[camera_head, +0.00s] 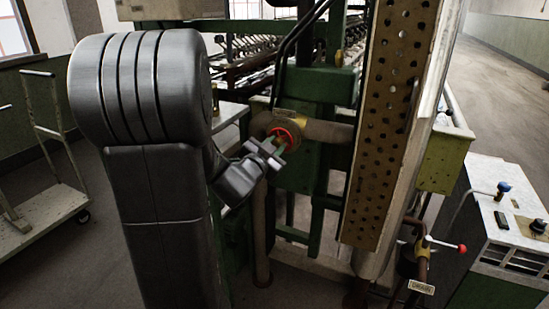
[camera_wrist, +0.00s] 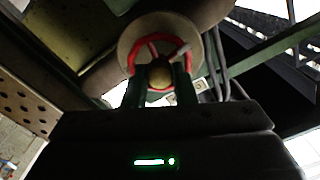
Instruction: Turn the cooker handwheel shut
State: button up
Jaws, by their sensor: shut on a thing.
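The cooker handwheel is a small red wheel (camera_head: 290,132) on a brown pipe fitting in the head view, in front of a green machine frame. My gripper (camera_head: 271,150) reaches the wheel from the lower left. In the wrist view my gripper (camera_wrist: 160,86) has its two fingers on either side of the hub, shut on the handwheel. The exact contact is partly hidden by the fingers.
A perforated brown column (camera_head: 390,115) stands close on the right. A lever with a red knob (camera_head: 462,248) and a tag (camera_head: 421,287) are at lower right. A control cabinet (camera_head: 505,205) is farther right. A cart (camera_head: 40,205) stands at left on open floor.

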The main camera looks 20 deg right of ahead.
jog(key=m+b, duration=1.3)
jog(key=m, duration=0.6)
jog(key=o, duration=0.9)
jog(key=shift+c, duration=0.2)
jog(key=v, duration=0.7)
jog(key=shift+d, duration=0.15)
